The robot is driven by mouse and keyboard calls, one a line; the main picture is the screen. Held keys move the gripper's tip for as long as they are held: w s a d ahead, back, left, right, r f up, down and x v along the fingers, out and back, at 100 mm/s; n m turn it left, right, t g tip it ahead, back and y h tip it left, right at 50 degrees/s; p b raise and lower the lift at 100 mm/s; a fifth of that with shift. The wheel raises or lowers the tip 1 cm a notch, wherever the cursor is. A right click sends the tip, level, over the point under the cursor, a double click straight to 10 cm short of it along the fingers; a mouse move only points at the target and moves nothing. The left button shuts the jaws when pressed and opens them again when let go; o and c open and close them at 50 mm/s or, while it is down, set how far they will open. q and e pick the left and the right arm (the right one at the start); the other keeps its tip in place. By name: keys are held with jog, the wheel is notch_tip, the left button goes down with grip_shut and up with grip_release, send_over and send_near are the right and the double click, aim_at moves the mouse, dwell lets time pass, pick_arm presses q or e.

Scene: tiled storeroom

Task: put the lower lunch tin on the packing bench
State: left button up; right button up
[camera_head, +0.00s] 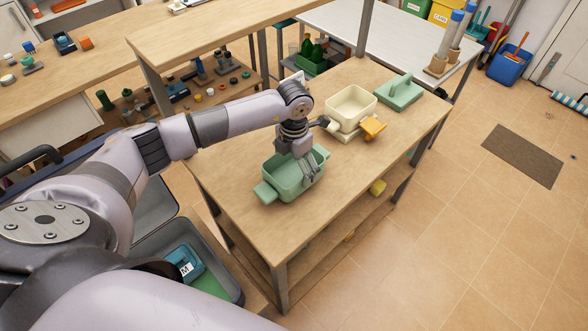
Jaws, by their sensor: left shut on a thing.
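A mint-green open tin (285,186) with a tab handle at each end is at the near part of the wooden packing bench (235,205). My left gripper (310,177) comes down over it and is shut on its right-hand wall. The tin looks level and empty; I cannot tell whether its base touches the bench top. A cream open tin (350,106) stands farther back on the bench, beside a mint-green lid with a raised handle (400,92). My right gripper is not in view.
An orange piece (374,126) lies against the cream tin. The bench's right front is bare. A grey crate with a blue item marked M (185,262) is at lower left. A light table (340,28) stands behind, and the tiled floor at right is open around a brown mat (523,155).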

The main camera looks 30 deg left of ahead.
aim_at(294, 170)
pick_arm(q)
notch_tip(294, 170, down, 2)
jog(key=shift+f, duration=0.15)
jog(key=shift+f, duration=0.25)
jog(key=o, duration=1.1)
jog(key=shift+r, duration=0.1)
jog(key=shift+r, duration=0.1)
